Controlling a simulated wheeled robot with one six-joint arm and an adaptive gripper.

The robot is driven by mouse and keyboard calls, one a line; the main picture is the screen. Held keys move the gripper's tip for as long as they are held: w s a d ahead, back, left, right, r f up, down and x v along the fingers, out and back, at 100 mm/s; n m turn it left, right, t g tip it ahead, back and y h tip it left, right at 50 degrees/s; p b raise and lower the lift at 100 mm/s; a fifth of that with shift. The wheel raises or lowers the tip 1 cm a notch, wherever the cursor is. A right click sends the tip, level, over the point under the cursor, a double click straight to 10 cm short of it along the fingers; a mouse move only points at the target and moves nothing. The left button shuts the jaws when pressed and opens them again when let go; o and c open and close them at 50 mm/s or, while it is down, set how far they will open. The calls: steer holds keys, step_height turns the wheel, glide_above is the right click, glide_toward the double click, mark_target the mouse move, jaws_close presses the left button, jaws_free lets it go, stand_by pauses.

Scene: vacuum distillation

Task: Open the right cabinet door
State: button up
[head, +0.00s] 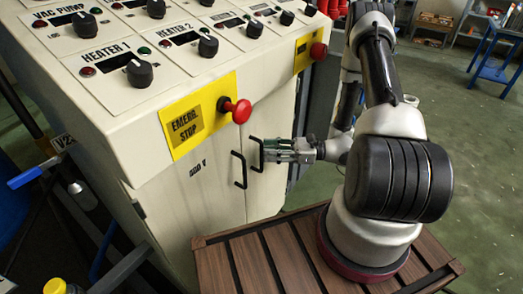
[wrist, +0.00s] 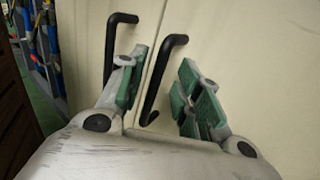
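The cabinet (head: 215,190) has two pale doors, which look closed, with a seam between their black bar handles. The right door's handle (head: 257,154) shows in the wrist view (wrist: 162,75) between my two fingers. No finger clearly presses on it. The left door's handle (head: 239,170) is just left of it, and in the wrist view (wrist: 111,45) it lies outside my left finger, partly hidden behind it. My gripper (head: 280,151) reaches in from the right, its green-padded fingers (wrist: 165,95) apart around the right handle.
Above the doors, a red emergency stop button (head: 238,110) sticks out from a yellow plate, close above the handles. The sloping panel with knobs (head: 140,72) is over it. My slatted deck is below. Blue-handled valve (head: 30,177) and pipes stand at left. Open floor (head: 465,130) lies at right.

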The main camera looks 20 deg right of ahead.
steer(key=shift+x, duration=1.65)
jaws_close()
steer(key=shift+d, duration=0.1)
